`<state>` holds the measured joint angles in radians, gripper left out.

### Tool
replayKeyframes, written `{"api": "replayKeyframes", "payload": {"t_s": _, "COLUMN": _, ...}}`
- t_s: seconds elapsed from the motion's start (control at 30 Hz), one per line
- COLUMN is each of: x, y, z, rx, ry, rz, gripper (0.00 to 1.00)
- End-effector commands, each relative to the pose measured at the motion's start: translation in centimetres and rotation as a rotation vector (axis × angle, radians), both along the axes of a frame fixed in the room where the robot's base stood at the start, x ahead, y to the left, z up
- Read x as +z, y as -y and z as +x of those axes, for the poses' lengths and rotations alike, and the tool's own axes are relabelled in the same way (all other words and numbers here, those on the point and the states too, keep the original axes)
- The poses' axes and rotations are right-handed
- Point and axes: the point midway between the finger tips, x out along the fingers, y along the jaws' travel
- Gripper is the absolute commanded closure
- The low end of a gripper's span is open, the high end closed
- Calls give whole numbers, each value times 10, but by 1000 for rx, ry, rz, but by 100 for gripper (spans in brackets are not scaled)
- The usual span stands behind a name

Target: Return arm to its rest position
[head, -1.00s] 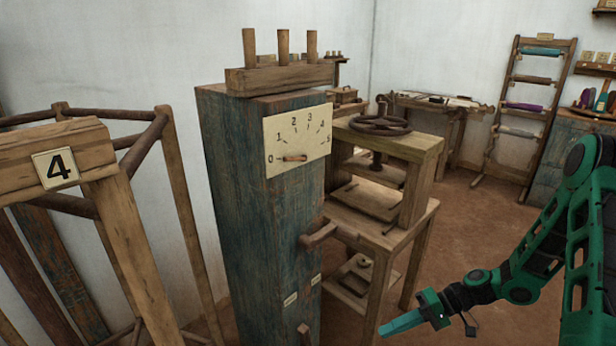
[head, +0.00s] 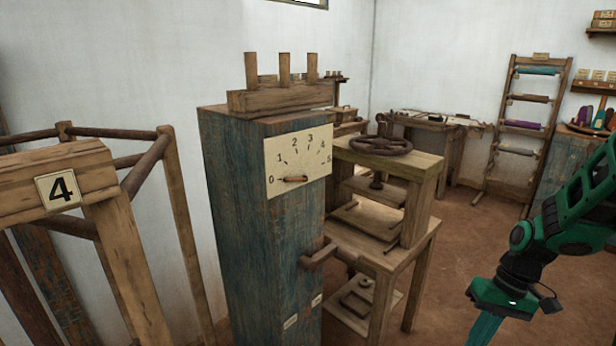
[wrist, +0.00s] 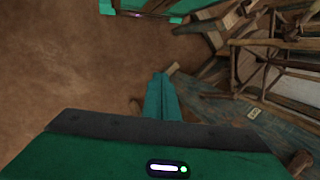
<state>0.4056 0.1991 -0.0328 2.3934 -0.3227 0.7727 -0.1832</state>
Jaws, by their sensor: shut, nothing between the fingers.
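My gripper (head: 484,330) is at the lower right of the head view, at the end of my green and black arm. Its teal fingers point down and are cut off by the bottom edge. In the wrist view the fingers (wrist: 162,98) lie together, shut, with nothing between them. They hang over the brown floor, apart from the blue wooden post. The arm is bent at the right edge of the head view, and part of it is out of frame.
A blue post (head: 255,220) with a dial plate (head: 298,160) stands mid-view. A wooden screw press (head: 385,215) stands behind it. A wooden frame marked 4 (head: 60,188) is at left. A ladder rack (head: 528,125) stands at the back right. Brown floor (head: 450,260) is clear between press and arm.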

Motion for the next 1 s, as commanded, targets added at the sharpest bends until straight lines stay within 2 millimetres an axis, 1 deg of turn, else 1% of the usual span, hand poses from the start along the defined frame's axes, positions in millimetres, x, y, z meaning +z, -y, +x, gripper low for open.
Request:
{"api": "replayKeyframes", "payload": {"t_s": 0.03, "x": 11, "y": 4, "z": -5, "rx": -15, "ry": 7, "rz": -30, "gripper": 100}}
{"api": "replayKeyframes", "payload": {"t_s": 0.2, "x": 40, "y": 20, "z": -28, "rx": -84, "ry": 7, "rz": -120, "gripper": 100}}
{"api": "replayKeyframes", "payload": {"t_s": 0.37, "x": 65, "y": 32, "z": -52, "rx": -159, "ry": 13, "rz": -191, "gripper": 100}}
{"api": "replayKeyframes", "payload": {"t_s": 0.5, "x": 85, "y": 40, "z": -75, "rx": -229, "ry": 22, "rz": -241, "gripper": 100}}
{"api": "replayKeyframes", "payload": {"t_s": 0.7, "x": 110, "y": 49, "z": -110, "rx": -340, "ry": 37, "rz": -294, "gripper": 100}}
{"api": "replayKeyframes", "payload": {"t_s": 0.8, "x": 118, "y": 51, "z": -127, "rx": -393, "ry": 43, "rz": -310, "gripper": 100}}
{"api": "replayKeyframes", "payload": {"t_s": 1.0, "x": 128, "y": 55, "z": -152, "rx": -471, "ry": 50, "rz": -326, "gripper": 100}}
